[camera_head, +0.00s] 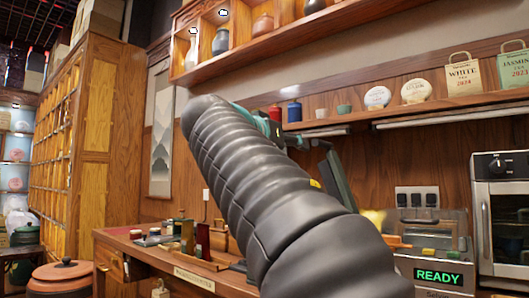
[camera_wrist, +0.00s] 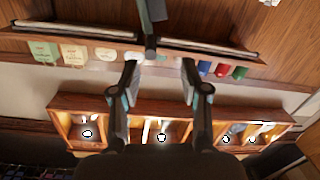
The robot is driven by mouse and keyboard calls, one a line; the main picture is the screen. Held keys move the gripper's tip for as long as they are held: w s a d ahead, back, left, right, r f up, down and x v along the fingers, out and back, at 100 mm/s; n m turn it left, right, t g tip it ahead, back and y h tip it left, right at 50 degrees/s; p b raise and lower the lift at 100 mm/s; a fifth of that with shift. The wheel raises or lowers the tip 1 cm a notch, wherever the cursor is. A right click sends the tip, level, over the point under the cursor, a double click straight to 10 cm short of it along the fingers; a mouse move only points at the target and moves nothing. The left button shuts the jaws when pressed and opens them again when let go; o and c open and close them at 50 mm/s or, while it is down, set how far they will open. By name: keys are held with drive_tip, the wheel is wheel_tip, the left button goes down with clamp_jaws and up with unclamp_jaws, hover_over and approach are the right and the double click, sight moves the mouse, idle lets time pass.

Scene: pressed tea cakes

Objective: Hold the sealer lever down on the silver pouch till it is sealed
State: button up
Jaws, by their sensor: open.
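My gripper (camera_wrist: 159,66) is open, with its two fingers apart and nothing between the tips. In the head view my arm crosses the middle and hides most of the gripper. A dark bar, which looks like the sealer lever (camera_head: 337,180), stands raised and tilted beyond my arm; a dark bar also shows in the wrist view (camera_wrist: 149,25), ahead of the fingertips. I cannot tell whether they touch. A metal machine, apparently the sealer (camera_head: 441,262), shows a green READY display at lower right. I cannot make out the silver pouch.
An oven-like appliance (camera_head: 502,215) stands right of the machine. Shelves (camera_head: 400,118) with tea cakes, bags and jars run along the back wall. The wooden counter (camera_head: 135,250) at left holds small boxes and cups. A lidded clay pot (camera_head: 62,275) is at lower left.

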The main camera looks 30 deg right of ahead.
sight(322, 145)
drive_tip(key=shift+m+g+h, duration=0.3)
drive_tip(key=shift+m+h, duration=0.1)
drive_tip(key=shift+m, duration=0.2)
drive_tip(key=p+x, duration=0.1)
drive_tip(key=x, duration=0.3)
drive_tip(key=r+x, duration=0.1)
drive_tip(key=x, duration=0.4)
drive_tip(key=r+p+x, duration=0.1)
drive_tip(key=x, duration=0.4)
drive_tip(key=shift+s+p, duration=0.25)
drive_tip(key=shift+p, duration=0.1)
clamp_jaws()
